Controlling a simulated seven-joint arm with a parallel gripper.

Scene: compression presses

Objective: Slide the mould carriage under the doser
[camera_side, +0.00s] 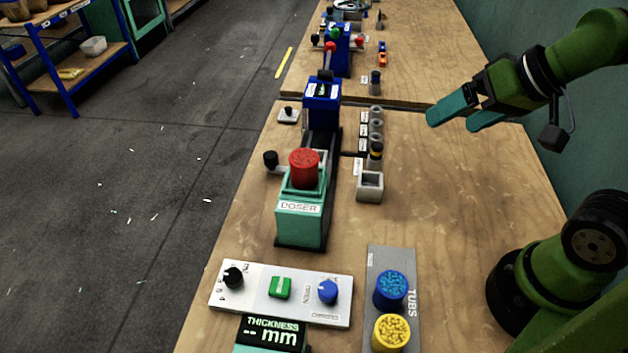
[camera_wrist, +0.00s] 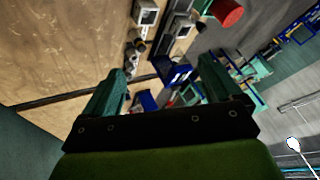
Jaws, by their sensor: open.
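The green doser (camera_side: 303,225) stands on the dark rail (camera_side: 321,146), with a red tub (camera_side: 304,168) on top. The red tub also shows in the wrist view (camera_wrist: 226,12). A light grey block, seemingly the mould carriage (camera_side: 322,157), sits on the rail just behind the doser, mostly hidden by it. A black knob (camera_side: 270,158) on a short handle sticks out to its left. I cannot tell how far the carriage reaches under the doser. My gripper (camera_side: 451,123) is open and empty, above the table to the right, well apart from the carriage.
A blue press (camera_side: 322,103) stands at the rail's far end. Several small cylinders and a square grey holder (camera_side: 370,187) line the rail's right side. A control panel (camera_side: 254,290) and a tub plate (camera_side: 377,258) lie in front. The table's right side is clear.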

